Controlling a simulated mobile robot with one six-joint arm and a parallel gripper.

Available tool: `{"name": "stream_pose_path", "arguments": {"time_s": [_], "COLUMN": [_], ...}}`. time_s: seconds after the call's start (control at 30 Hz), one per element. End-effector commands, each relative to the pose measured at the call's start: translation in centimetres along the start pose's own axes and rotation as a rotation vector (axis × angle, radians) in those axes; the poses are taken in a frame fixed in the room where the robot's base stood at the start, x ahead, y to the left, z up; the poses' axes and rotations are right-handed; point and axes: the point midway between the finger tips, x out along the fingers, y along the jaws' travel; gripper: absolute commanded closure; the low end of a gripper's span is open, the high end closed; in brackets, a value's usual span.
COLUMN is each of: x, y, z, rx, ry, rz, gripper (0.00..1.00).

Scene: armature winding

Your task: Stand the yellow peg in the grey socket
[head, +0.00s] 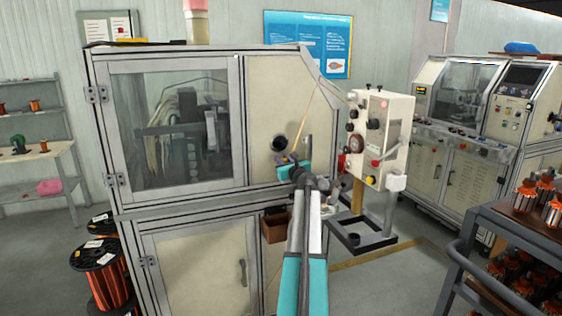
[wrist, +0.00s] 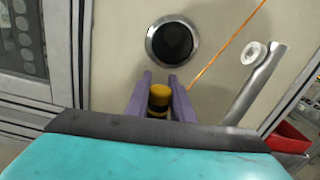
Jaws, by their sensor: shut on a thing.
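The yellow peg (wrist: 159,96), with a black band, is held between the two purple fingers of my gripper (wrist: 160,80) in the wrist view. Its lower part is hidden behind my teal wrist housing. The grey socket looks to be the round metal ring (wrist: 151,42) around a dark hole in the cream machine panel. It lies just ahead of the fingertips in the picture, and the peg is apart from it. In the head view the dark hole (head: 279,143) shows just above my gripper (head: 291,158); the peg is too small there to make out surely.
A thin orange wire (wrist: 218,55) runs slantwise right of the ring. A grey tube (wrist: 256,85) with a white round end is farther right. A control box (head: 377,140) on a stand is right of my arm. A brown bin (head: 275,227) hangs below the panel.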

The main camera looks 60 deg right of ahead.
Motion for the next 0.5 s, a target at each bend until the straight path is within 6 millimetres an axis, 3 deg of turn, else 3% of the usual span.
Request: {"name": "stream_pose_path", "arguments": {"time_s": [0.5], "x": [0.0], "y": [0.09], "z": [-0.65], "rx": [0.0], "ry": [0.0], "rz": [0.0], "gripper": [0.97]}}
